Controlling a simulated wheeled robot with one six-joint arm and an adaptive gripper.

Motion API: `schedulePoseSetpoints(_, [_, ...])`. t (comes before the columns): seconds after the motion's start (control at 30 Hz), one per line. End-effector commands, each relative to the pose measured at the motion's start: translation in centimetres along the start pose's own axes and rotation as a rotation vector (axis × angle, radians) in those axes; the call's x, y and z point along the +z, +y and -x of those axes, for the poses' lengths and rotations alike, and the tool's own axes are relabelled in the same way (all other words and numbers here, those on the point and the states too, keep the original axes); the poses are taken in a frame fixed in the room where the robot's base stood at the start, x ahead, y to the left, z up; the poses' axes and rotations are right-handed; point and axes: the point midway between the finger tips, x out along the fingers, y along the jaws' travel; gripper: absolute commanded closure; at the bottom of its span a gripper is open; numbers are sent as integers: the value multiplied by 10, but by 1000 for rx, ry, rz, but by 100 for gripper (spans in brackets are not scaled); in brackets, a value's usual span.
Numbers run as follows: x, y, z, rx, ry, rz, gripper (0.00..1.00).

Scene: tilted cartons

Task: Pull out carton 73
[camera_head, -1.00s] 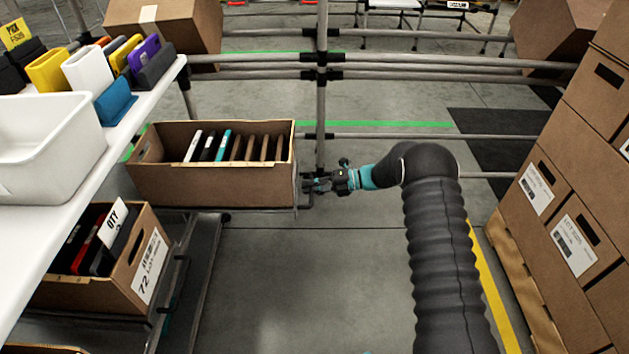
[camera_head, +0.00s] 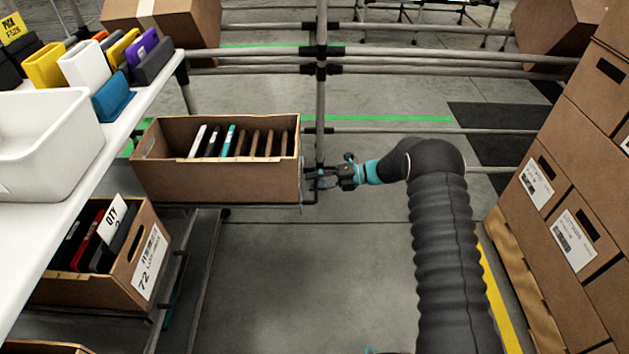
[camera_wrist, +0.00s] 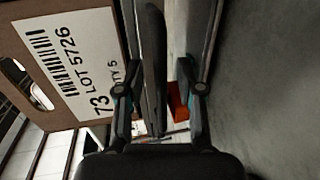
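Carton 73 (camera_head: 225,182) is an open brown box on the rack's upper level, holding several upright thin items. Its label (camera_wrist: 75,55) reads 73 in the wrist view. My gripper (camera_head: 322,178) is at its right end, apart from the label. In the wrist view, a dark handle-like bar (camera_wrist: 154,60) runs between the fingers of my gripper (camera_wrist: 160,95). The fingers seem shut on this bar, though their very tips are hard to make out.
Carton 72 (camera_head: 140,280) sits lower left with dark items in it. A white table (camera_head: 70,185) carries a white bin (camera_head: 45,140). A grey upright post (camera_head: 321,90) stands close behind my gripper. Stacked cartons (camera_head: 570,210) fill the right. The floor (camera_head: 310,270) in front is clear.

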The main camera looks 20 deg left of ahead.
Motion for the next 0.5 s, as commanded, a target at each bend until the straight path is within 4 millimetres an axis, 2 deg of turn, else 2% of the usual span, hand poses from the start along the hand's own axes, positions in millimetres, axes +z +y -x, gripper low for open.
schedulePoseSetpoints(0.13, [0,0,7,0,0,-1,63])
schedulePoseSetpoints(0.23, [0,0,19,0,0,-1,63])
schedulePoseSetpoints(0.5, [0,0,73,0,-3,1,63])
